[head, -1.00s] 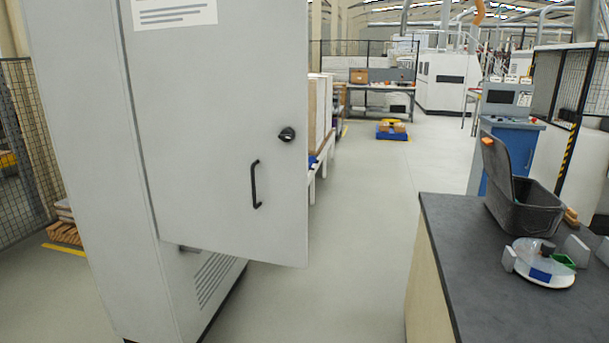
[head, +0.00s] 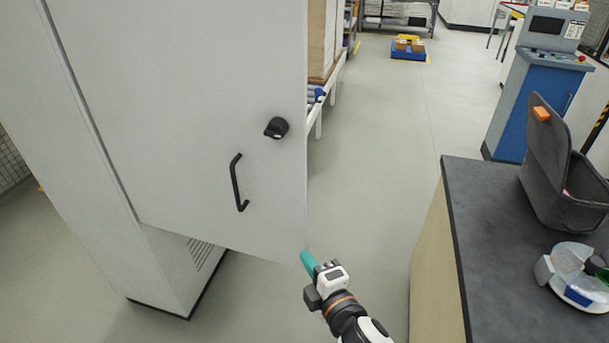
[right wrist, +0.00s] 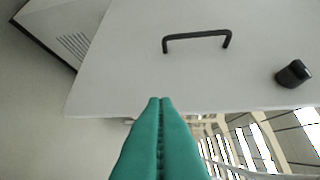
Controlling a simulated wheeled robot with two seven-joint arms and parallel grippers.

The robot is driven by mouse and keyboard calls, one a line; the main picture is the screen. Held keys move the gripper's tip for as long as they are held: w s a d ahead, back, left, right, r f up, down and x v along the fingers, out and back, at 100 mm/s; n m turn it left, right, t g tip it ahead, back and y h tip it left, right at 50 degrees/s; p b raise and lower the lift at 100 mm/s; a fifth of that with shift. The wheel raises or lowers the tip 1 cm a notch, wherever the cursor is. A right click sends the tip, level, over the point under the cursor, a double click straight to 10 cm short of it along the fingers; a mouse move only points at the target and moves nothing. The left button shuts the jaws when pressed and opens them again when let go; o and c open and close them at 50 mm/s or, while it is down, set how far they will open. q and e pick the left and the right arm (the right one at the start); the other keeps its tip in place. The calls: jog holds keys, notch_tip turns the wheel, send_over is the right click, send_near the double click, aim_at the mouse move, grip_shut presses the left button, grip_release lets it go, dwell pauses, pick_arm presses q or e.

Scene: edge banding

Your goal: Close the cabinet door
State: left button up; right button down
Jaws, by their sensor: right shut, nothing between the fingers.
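The cabinet door (head: 200,110) is a light grey panel standing open on the grey cabinet (head: 170,265). It has a black bar handle (head: 238,183) and a black knob (head: 277,128). My right gripper (head: 305,256) has teal fingers and is at the door's lower right corner in the head view. In the right wrist view its fingers (right wrist: 160,100) are together and empty, with the tips over the door's edge region. I cannot tell whether they touch the door (right wrist: 190,75). The handle (right wrist: 197,38) is apart from the fingers. My left gripper is not in view.
Clear floor (head: 385,160) lies between door and bench.

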notch_tip(320, 180, up, 6)
jog(key=n+y, duration=0.1)
jog(key=p, duration=0.4)
send_near(284, 188)
jog(key=w+a, duration=0.3)
jog(key=w, duration=0.1)
jog(key=shift+w+d+f+t, duration=0.1)
jog(key=shift+w+f+t, duration=0.3)
jog(key=shift+w, duration=0.2)
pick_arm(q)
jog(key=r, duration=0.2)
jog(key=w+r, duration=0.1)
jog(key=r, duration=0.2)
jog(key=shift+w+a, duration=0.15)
pick_arm(e)
jog(key=shift+w, duration=0.1)
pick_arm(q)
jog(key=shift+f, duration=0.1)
pick_arm(e)
jog(key=shift+w+d, duration=0.1)
